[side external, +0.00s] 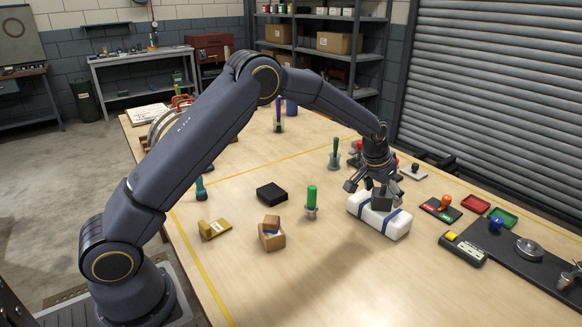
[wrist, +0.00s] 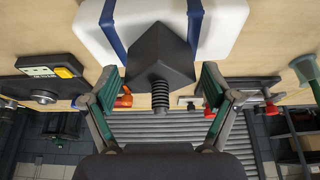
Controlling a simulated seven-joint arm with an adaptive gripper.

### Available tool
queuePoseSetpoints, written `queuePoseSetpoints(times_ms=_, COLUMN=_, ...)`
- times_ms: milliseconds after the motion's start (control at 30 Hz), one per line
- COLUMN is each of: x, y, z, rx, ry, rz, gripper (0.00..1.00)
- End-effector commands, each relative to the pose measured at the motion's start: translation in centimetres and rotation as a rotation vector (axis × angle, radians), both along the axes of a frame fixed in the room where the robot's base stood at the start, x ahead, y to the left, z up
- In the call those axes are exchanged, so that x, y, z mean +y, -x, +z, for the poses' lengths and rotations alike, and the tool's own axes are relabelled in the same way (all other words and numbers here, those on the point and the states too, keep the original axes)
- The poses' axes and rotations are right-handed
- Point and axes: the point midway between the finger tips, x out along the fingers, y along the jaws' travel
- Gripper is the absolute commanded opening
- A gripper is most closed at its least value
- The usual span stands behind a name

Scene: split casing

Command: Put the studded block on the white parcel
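The studded block (wrist: 160,52) is a dark grey cube with a ribbed stud pointing toward the wrist camera. In the side view the block (side external: 382,201) rests on top of the white parcel (side external: 394,226), which has blue straps. The parcel (wrist: 219,25) also shows behind the block in the wrist view. My gripper (side external: 373,187) is just above the block, with its fingers spread wide. In the wrist view the green-padded fingers of my gripper (wrist: 157,82) stand on either side of the stud, with gaps on both sides. The block's underside is hidden.
A green-handled tool (side external: 312,199) stands left of the parcel. A black device with a yellow button (side external: 463,249) and a dark tray (side external: 520,262) are at right. Table between is clear.

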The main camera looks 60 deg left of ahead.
Motion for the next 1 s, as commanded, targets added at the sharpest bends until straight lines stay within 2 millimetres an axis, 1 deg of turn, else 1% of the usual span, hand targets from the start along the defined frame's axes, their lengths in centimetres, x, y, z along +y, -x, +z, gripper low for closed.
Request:
queuePoseSetpoints(times_ms=33, x=0.0, y=0.0, z=0.0, rx=0.0, ry=0.0, rz=0.0, gripper=0.96)
queuePoseSetpoints(times_ms=67, x=0.0, y=0.0, z=0.0, rx=0.0, ry=0.0, rz=0.0, gripper=0.98)
queuePoseSetpoints(times_ms=367, x=0.0, y=0.0, z=0.1, rx=-0.001, ry=0.0, rz=0.0, gripper=0.98)
queuePoseSetpoints(times_ms=467, x=0.0, y=0.0, z=0.7, rx=-0.003, ry=0.0, rz=0.0, gripper=0.98)
queuePoseSetpoints(times_ms=567, x=0.0, y=0.6, z=2.0, rx=-0.003, ry=0.0, rz=0.0, gripper=0.98)
queuePoseSetpoints(times_ms=800, x=0.0, y=2.6, z=7.1, rx=-0.006, ry=0.0, rz=0.0, gripper=0.98)
queuePoseSetpoints(times_ms=900, x=0.0, y=3.5, z=8.9, rx=-0.004, ry=0.0, rz=0.0, gripper=0.98)
queuePoseSetpoints(times_ms=1000, x=0.0, y=4.1, z=10.2, rx=-0.003, ry=0.0, rz=0.0, gripper=0.98)
